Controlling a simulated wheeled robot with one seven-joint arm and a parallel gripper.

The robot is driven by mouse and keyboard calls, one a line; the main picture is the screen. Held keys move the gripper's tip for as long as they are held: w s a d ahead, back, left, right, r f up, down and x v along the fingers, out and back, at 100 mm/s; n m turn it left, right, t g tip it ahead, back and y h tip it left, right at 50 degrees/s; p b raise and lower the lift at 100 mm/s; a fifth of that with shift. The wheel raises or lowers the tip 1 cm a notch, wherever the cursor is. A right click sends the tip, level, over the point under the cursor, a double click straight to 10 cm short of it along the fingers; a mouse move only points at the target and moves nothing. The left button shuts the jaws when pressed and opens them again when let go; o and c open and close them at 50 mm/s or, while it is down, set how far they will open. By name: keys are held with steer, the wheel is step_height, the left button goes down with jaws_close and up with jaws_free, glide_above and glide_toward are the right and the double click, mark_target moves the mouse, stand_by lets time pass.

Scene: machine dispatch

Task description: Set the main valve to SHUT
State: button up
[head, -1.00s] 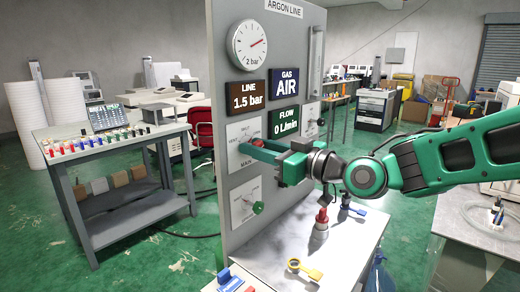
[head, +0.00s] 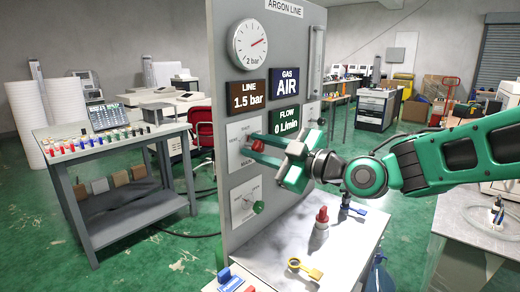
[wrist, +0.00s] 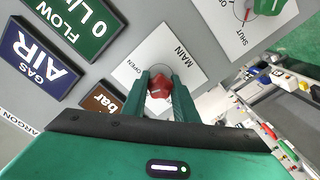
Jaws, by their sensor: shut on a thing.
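The upper-left valve plate (head: 236,131) on the grey panel carries a red knob (head: 258,145). In the wrist view this plate (wrist: 185,52) reads MAIN and OPEN, and the red knob (wrist: 160,88) sits between my two fingers. My gripper (head: 262,149) is shut on the knob, with its hand rolled to a tilt. The fingers hide part of the plate, and I cannot read which position the knob points to. A second plate below has a green knob (head: 258,207); the wrist view shows SHUT beside that green knob (wrist: 268,5).
Displays read LINE 1.5 bar (head: 247,96), GAS AIR (head: 285,82) and FLOW 0 L/min (head: 286,121). A round gauge (head: 248,42) is above. On the bench below stand a red-topped piece (head: 322,217) and a yellow-handled ring (head: 312,272). A grey cart (head: 110,145) is at left.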

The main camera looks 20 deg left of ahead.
steer(key=shift+w+d+n, duration=0.1)
steer(key=shift+w+n, duration=0.05)
steer(key=shift+n, duration=1.95)
steer(key=o, duration=1.1)
steer(key=shift+c, duration=0.2)
steer(key=v, duration=1)
steer(key=shift+s+d, duration=0.2)
steer(key=shift+d, duration=0.1)
steer(key=shift+f, duration=0.15)
